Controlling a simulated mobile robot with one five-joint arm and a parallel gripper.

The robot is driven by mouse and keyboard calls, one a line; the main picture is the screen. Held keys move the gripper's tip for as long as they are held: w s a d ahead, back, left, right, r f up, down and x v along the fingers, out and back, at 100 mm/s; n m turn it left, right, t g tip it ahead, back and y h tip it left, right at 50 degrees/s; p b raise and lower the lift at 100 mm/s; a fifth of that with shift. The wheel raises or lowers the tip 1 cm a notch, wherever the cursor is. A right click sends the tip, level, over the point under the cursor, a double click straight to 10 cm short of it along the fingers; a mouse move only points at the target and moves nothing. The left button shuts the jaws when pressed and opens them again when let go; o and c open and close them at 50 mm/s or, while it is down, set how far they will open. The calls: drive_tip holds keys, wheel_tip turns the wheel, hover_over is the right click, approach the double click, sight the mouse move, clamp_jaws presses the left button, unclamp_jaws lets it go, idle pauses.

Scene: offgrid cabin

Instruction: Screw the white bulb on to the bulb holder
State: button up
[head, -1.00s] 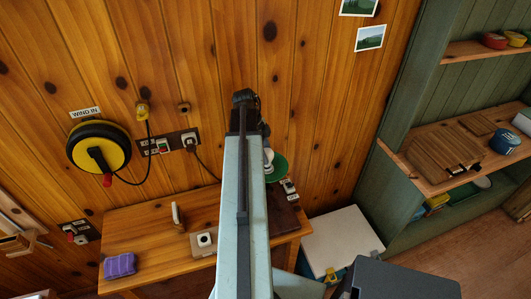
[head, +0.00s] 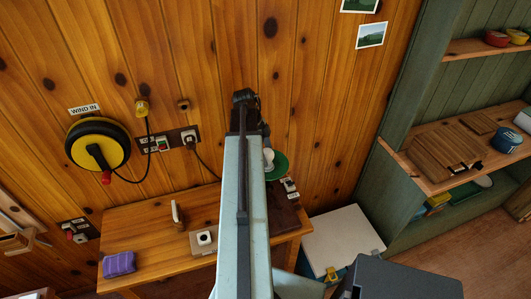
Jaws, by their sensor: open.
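A green lamp shade (head: 278,164) stands at the back right of the wooden bench, partly hidden behind my arm. A small white rounded shape (head: 268,157) shows against it at the arm's edge; I cannot tell whether it is the white bulb. My arm reaches forward over the bench, ending in a dark joint near the plank wall. My gripper is hidden from this view, so its fingers and anything between them do not show.
The bench (head: 150,236) carries a purple block (head: 119,264), an upright pale handle (head: 177,213) and a small box with a white round top (head: 204,238). A yellow-black reel (head: 98,145) hangs on the wall. A white-lidded chest (head: 343,243) and green shelves (head: 405,190) stand at right.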

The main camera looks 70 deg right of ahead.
drive_tip(key=p+v, duration=0.7)
drive_tip(key=shift+r, duration=0.35)
drive_tip(key=shift+w, duration=0.15)
idle(0.3)
